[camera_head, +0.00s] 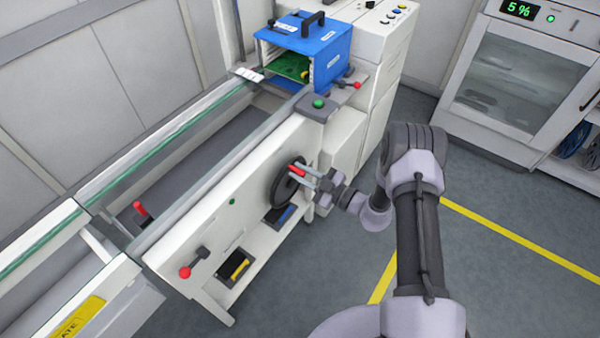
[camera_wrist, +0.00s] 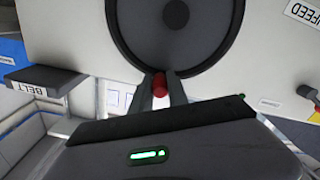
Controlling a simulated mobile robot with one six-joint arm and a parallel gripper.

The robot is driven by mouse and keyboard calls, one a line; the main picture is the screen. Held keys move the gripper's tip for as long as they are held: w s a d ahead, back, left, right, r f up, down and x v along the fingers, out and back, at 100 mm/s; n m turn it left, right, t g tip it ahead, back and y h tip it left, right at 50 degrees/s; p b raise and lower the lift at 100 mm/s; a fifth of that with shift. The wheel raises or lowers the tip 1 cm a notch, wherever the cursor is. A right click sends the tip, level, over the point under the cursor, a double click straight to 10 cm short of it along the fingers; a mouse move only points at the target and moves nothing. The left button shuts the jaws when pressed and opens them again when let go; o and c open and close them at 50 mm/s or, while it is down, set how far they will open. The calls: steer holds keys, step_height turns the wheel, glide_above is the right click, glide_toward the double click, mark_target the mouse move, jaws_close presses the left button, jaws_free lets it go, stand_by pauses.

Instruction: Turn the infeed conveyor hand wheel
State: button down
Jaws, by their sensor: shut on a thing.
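The black hand wheel (camera_head: 285,184) is on the white side panel of the infeed conveyor (camera_head: 235,185). It has a red handle (camera_head: 297,171) near its rim. My gripper (camera_head: 300,175) reaches the wheel from the right, and its fingers are shut on the red handle. In the wrist view the dark wheel (camera_wrist: 175,25) fills the upper middle. The red handle (camera_wrist: 160,84) sits between the two fingertips (camera_wrist: 160,88) at the wheel's lower edge.
A blue magazine (camera_head: 318,45) with a green board stands on the machine at the conveyor's far end. A green button box (camera_head: 318,103) and red-knobbed levers are nearby. Trays sit on a shelf below the wheel. A white cabinet (camera_head: 455,75) stands right. Grey floor is free.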

steer(key=c, duration=1.3)
jaws_free()
steer(key=shift+d, duration=0.15)
steer(key=p+v, duration=0.3)
steer(key=v, duration=1.4)
steer(key=shift+s, duration=0.15)
